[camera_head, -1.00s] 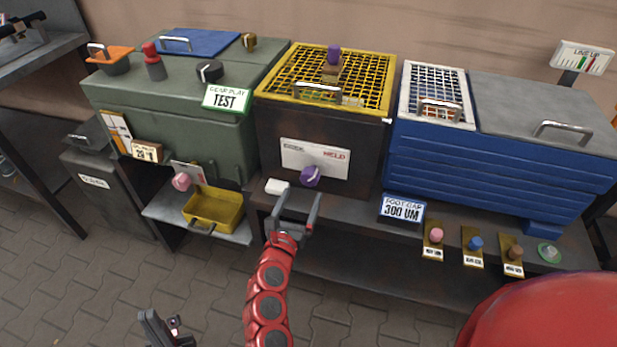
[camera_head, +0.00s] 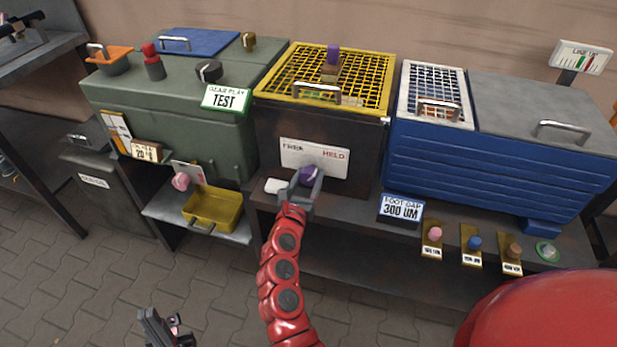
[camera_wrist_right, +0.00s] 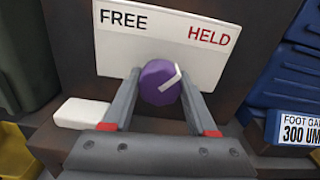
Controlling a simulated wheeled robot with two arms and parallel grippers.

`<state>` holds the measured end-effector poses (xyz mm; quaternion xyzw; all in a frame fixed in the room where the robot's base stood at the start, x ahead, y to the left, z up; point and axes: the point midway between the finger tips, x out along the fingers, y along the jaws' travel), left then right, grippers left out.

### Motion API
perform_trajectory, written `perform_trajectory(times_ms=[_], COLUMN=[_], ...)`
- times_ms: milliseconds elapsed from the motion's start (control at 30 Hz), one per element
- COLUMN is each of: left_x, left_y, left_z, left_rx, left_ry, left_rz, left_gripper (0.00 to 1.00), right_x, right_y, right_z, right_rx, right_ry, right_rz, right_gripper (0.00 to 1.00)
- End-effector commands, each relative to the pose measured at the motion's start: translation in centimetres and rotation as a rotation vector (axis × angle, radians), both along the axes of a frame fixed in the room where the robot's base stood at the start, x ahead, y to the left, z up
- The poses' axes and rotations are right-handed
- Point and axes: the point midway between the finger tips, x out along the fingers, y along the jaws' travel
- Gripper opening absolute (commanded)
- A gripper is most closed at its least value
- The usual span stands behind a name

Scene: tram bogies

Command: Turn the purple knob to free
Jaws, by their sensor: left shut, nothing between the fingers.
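The purple knob (camera_head: 309,175) sits on the front of the dark box with the yellow grid lid, below a white plate (camera_head: 325,160) marked FREE on the left and HELD on the right. In the right wrist view the knob (camera_wrist_right: 160,83) has a white pointer mark that points up and right, towards HELD. My right gripper (camera_head: 306,181) is open, with one finger on each side of the knob; I cannot tell whether they touch it. My left gripper (camera_head: 163,328) is shut and empty, low at the left, far from the knob.
A white block (camera_head: 277,186) lies on the shelf just left of my right gripper. A yellow tray (camera_head: 213,207) stands further left. A blue box (camera_head: 480,165) with a 300 UM sign (camera_head: 401,209) stands to the right.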

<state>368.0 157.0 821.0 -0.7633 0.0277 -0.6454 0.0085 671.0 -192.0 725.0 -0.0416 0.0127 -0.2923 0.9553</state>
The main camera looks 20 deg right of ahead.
Motion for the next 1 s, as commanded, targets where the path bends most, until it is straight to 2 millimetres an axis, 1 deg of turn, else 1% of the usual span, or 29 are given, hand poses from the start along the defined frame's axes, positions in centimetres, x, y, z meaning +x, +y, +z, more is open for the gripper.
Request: perform_trajectory(times_ms=[33, 167, 200, 233, 267, 467, 667, 1000], left_x=[0.0, 0.0, 0.0, 0.0, 0.0, 0.0, 0.0, 0.0], left_y=[0.0, 0.0, 0.0, 0.0, 0.0, 0.0, 0.0, 0.0], left_z=[0.0, 0.0, 0.0, 0.0, 0.0, 0.1, 0.6, 2.1], left_rx=[0.000, 0.000, 0.000, 0.000, 0.000, 0.000, 0.000, 0.000], left_ry=[0.000, 0.000, 0.000, 0.000, 0.000, 0.000, 0.000, 0.000], left_rz=[0.000, 0.000, 0.000, 0.000, 0.000, 0.000, 0.000, 0.000], left_gripper=[0.00, 0.00, 0.00, 0.00, 0.00, 0.00, 0.00, 0.00], right_x=[0.0, 0.0, 0.0, 0.0, 0.0, 0.0, 0.0, 0.0], right_y=[0.0, 0.0, 0.0, 0.0, 0.0, 0.0, -0.1, -0.1], right_z=[0.0, 0.0, 0.0, 0.0, 0.0, 0.0, 0.0, 0.2], right_rx=[0.000, 0.000, 0.000, -0.001, -0.001, -0.013, -0.072, -0.301], right_ry=[0.000, 0.000, 0.000, 0.000, 0.000, 0.009, 0.053, 0.207], right_rz=[-0.001, -0.001, -0.001, -0.001, -0.001, -0.002, -0.003, -0.002], right_gripper=[0.41, 0.18, 0.11, 0.05, 0.02, 0.02, 0.02, 0.02])
